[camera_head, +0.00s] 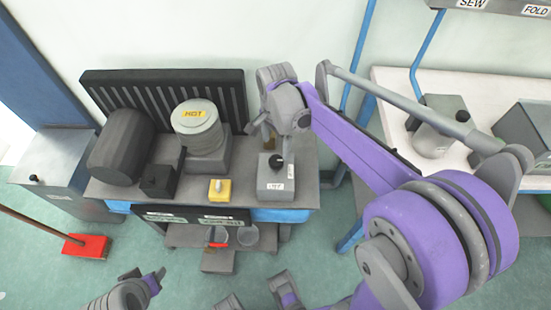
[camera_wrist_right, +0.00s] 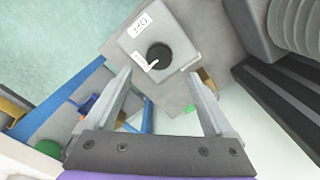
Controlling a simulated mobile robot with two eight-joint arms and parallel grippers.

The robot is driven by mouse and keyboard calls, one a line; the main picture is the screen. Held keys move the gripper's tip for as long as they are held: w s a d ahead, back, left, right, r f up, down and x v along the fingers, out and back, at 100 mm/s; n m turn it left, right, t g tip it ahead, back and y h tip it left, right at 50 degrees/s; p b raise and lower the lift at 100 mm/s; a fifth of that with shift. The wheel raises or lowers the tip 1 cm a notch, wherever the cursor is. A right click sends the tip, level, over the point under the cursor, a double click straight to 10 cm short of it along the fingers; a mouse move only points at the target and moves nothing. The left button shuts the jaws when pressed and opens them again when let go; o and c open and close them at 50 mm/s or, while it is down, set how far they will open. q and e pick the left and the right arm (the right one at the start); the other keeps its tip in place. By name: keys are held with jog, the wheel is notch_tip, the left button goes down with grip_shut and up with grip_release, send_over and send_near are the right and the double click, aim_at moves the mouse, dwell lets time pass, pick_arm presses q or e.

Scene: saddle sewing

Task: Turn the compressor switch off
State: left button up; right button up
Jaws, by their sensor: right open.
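The compressor switch (camera_head: 276,184) is a grey box with a black knob on top, at the right end of the dark workbench. In the right wrist view the switch (camera_wrist_right: 178,30) has a label reading OFF and a second label, too small to read, beside the knob (camera_wrist_right: 159,56). A white mark on the knob points to the lower left, near the second label. My right gripper (camera_head: 268,138) is open above and behind the switch; its fingers (camera_wrist_right: 157,80) are apart, with nothing between them. My left gripper (camera_head: 145,277) is low at the left, partly cut off.
The bench (camera_head: 135,193) also holds a yellow box (camera_head: 220,190), a pot marked HOT (camera_head: 196,115), a dark cylinder (camera_head: 122,147) and a small black box (camera_head: 158,181). A ribbed dark panel (camera_head: 228,90) stands behind. A white table (camera_head: 398,84) is at the right.

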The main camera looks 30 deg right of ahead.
aim_at(276, 160)
notch_tip(276, 160, down, 8)
jog(key=shift+s+r+b, duration=0.1)
jog(key=shift+b, duration=0.55)
jog(key=shift+c, duration=0.3)
jog(key=c, duration=1.3)
